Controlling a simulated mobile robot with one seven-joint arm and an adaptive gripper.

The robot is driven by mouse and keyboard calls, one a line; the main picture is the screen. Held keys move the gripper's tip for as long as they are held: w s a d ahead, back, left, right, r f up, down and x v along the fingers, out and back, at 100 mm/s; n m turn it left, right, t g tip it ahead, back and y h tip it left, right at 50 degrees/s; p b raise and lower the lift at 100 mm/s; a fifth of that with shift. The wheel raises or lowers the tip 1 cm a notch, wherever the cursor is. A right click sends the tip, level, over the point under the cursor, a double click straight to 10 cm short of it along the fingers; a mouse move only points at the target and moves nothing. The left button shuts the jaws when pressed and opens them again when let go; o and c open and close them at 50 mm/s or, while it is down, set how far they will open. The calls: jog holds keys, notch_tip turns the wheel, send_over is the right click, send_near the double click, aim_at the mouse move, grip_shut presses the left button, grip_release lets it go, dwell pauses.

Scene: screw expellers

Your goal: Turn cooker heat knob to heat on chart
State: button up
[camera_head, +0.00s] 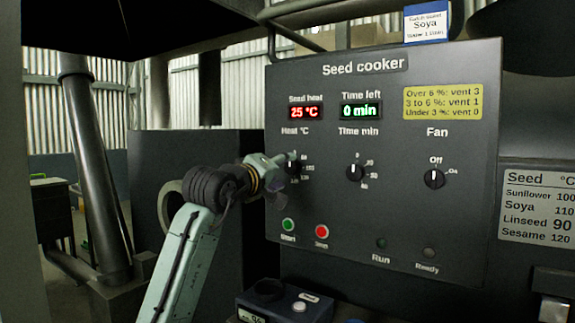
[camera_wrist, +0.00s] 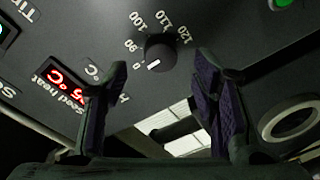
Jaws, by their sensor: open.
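The heat knob (camera_head: 293,166) is a small black dial on the left of the seed cooker panel (camera_head: 400,90). In the wrist view the knob (camera_wrist: 160,50) has its white mark at 0, with 90, 100, 110 and 120 around it. My gripper (camera_head: 283,172) is at the knob and partly covers its dial in the head view. In the wrist view my gripper (camera_wrist: 160,78) is open, its two fingers apart with the knob beyond the gap. Contact cannot be told. The chart (camera_head: 537,205) lists Soya 110, Linseed 90, Sesame 120. A card (camera_head: 427,23) reads Soya.
The seed heat display (camera_head: 306,112) reads 25 °C. The time knob (camera_head: 355,173) points to 0 and the fan knob (camera_head: 434,179) to Off. Below my gripper are the green start button (camera_head: 288,225) and red stop button (camera_head: 321,231). A vent note (camera_head: 437,103) is upper right.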

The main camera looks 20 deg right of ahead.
aim_at(290, 168)
jog(key=shift+p+x, duration=0.4)
jog(key=shift+x, duration=1.75)
jog(key=shift+a, duration=0.1)
jog(key=shift+c, duration=0.3)
jog(key=c, duration=1.1)
